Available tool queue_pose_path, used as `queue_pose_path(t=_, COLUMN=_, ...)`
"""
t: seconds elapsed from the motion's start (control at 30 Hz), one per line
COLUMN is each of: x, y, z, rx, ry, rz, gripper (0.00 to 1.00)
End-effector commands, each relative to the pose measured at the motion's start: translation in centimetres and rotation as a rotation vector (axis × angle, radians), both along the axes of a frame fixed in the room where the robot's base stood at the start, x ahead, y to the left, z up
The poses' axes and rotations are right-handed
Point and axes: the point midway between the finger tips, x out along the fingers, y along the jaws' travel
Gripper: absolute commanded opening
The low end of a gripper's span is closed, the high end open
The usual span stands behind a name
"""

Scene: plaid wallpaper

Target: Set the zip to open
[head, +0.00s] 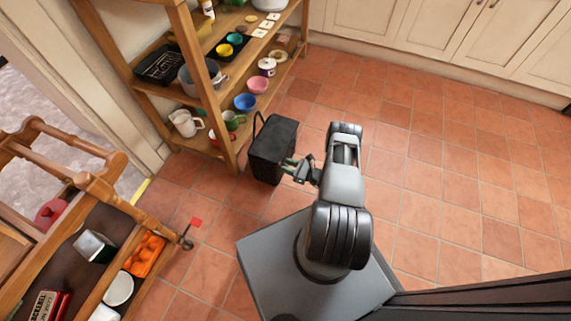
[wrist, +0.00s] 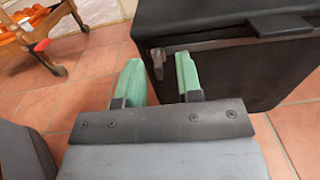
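A black box-shaped bag (head: 274,150) with a carry handle stands upright on the tiled floor, left of my arm. In the wrist view the bag (wrist: 225,55) fills the upper right. A dark zip strip (wrist: 215,43) runs along its upper side. A small dark zip pull (wrist: 158,62) hangs at the strip's left end. My gripper (wrist: 160,75) has its two green fingers apart, with the pull in line with the gap between them. I cannot tell whether the fingers touch the pull. In the head view my gripper (head: 296,168) is close to the bag's right side.
A wooden shelf (head: 225,150) with cups, pots and trays stands behind and left of the bag. A wooden cart (head: 150,225) with orange items is at the lower left. Tiled floor (head: 450,170) is clear to the right, up to cream cabinets (head: 430,35).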

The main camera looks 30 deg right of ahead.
Motion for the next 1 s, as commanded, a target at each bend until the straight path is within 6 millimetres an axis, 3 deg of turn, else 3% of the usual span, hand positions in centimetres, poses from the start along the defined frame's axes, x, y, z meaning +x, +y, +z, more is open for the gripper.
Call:
queue_pose_path(t=0.27, x=0.12, y=0.51, z=-0.02, rx=0.0, ry=0.0, rz=0.009, gripper=0.33)
queue_pose_path(t=0.63, x=0.1, y=0.44, z=-0.01, rx=0.0, ry=0.0, rz=0.008, gripper=0.0)
queue_pose_path(t=1.0, x=0.05, y=0.34, z=-0.01, rx=0.001, ry=0.001, rz=0.006, gripper=0.0)
